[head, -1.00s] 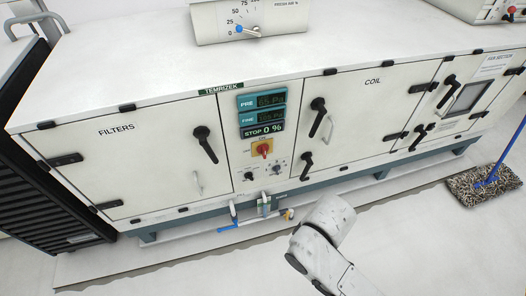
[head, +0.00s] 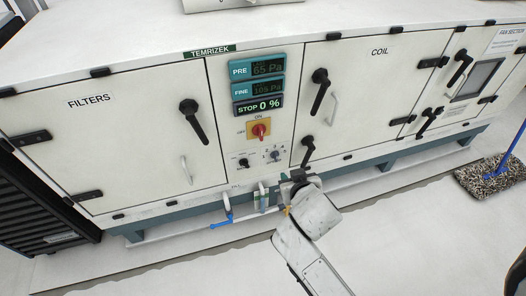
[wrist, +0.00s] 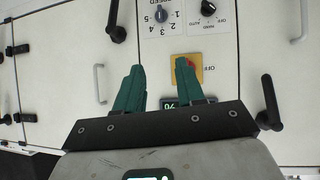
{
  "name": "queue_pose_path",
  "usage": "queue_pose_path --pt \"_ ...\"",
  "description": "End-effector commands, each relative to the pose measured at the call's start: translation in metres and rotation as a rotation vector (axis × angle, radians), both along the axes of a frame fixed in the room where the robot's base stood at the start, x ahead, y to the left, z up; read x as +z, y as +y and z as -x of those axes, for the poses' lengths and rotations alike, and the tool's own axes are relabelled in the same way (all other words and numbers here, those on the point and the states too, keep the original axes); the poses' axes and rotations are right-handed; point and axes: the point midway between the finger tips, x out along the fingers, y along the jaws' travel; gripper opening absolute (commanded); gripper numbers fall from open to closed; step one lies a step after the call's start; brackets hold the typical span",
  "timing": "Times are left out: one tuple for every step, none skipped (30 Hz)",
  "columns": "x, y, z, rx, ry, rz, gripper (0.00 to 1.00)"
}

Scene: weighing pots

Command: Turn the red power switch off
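The red power switch (head: 261,131) sits on a yellow plate (head: 251,124) on the cabinet's control panel, below the displays. ON is printed above it and OFF to its left; its handle looks roughly upright. In the wrist view, which is turned upside down, the red switch (wrist: 189,64) is partly hidden behind the right teal finger, with the yellow plate (wrist: 194,72) around it. My gripper (wrist: 158,66) is open, its fingers apart with nothing between them. In the head view my gripper (head: 298,178) is below and right of the switch. Contact cannot be told.
Displays (head: 257,88) above the switch read PRE, FINE and STOP 0 %. Black door handles (head: 198,122) (head: 320,91) stand out on both sides. Blue-handled valve pipes (head: 222,221) run low at the front. A mop (head: 487,178) lies right.

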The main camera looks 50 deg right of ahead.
Motion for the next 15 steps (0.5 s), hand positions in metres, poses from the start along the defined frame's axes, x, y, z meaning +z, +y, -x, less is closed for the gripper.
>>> queue_pose_path --pt "-0.019 -0.011 -0.009 -0.021 -0.072 0.043 0.38" --pt "-0.018 -0.017 -0.016 -0.028 -0.119 0.069 0.38" --pt "-0.019 -0.023 -0.023 -0.032 -0.178 0.103 0.38" --pt "-0.019 -0.026 -0.029 -0.030 -0.222 0.127 0.38" --pt "-0.019 -0.029 -0.035 -0.026 -0.264 0.151 0.38" --pt "-0.019 -0.032 -0.042 -0.017 -0.316 0.180 0.38" --pt "-0.020 -0.033 -0.047 -0.006 -0.351 0.200 0.38" --pt "-0.019 -0.033 -0.052 0.007 -0.384 0.218 0.38" --pt "-0.019 -0.034 -0.058 0.026 -0.422 0.237 0.38" --pt "-0.019 -0.034 -0.063 0.040 -0.448 0.251 0.38" --pt "-0.019 -0.032 -0.066 0.054 -0.470 0.262 0.38" --pt "-0.020 -0.031 -0.071 0.072 -0.493 0.274 0.38" --pt "-0.019 -0.030 -0.073 0.085 -0.508 0.280 0.38" --pt "-0.019 -0.029 -0.076 0.098 -0.521 0.286 0.38" --pt "-0.018 -0.028 -0.078 0.110 -0.534 0.292 0.38"
